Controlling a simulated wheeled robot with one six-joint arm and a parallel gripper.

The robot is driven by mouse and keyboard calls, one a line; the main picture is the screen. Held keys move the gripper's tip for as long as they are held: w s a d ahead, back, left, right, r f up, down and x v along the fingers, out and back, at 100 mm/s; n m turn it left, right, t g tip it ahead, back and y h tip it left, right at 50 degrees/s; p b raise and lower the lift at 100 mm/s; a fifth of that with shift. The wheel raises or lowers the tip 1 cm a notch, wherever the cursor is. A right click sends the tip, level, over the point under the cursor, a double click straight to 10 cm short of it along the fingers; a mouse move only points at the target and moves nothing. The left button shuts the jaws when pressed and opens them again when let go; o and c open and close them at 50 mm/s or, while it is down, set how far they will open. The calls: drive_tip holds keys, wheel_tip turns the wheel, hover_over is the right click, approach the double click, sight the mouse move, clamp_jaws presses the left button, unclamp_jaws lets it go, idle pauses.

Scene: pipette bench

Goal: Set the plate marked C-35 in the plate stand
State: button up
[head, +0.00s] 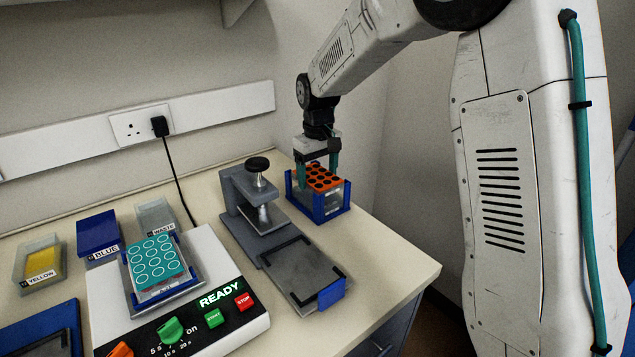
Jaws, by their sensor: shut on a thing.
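A plate with an orange top and dark round wells (325,178) has clear grey sides and sits in or just above a blue-framed holder (327,213) at the back right of the bench. The holder looks like the plate stand. No C-35 mark can be read on this plate. My gripper (318,168) comes down from above and is shut on the orange-topped plate. Whether the plate rests fully on the holder's floor cannot be told.
A grey press (246,200) with a black knob and a flat bed (302,270) stands left of the holder. The white machine (215,267) reads READY. The bench's right corner is clear.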

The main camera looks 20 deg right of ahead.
drive_tip(key=shift+f, duration=1.35)
drive_tip(key=shift+f, duration=0.15)
drive_tip(key=shift+f, duration=0.1)
drive_tip(key=o, duration=1.1)
drive_tip(key=shift+c, duration=0.2)
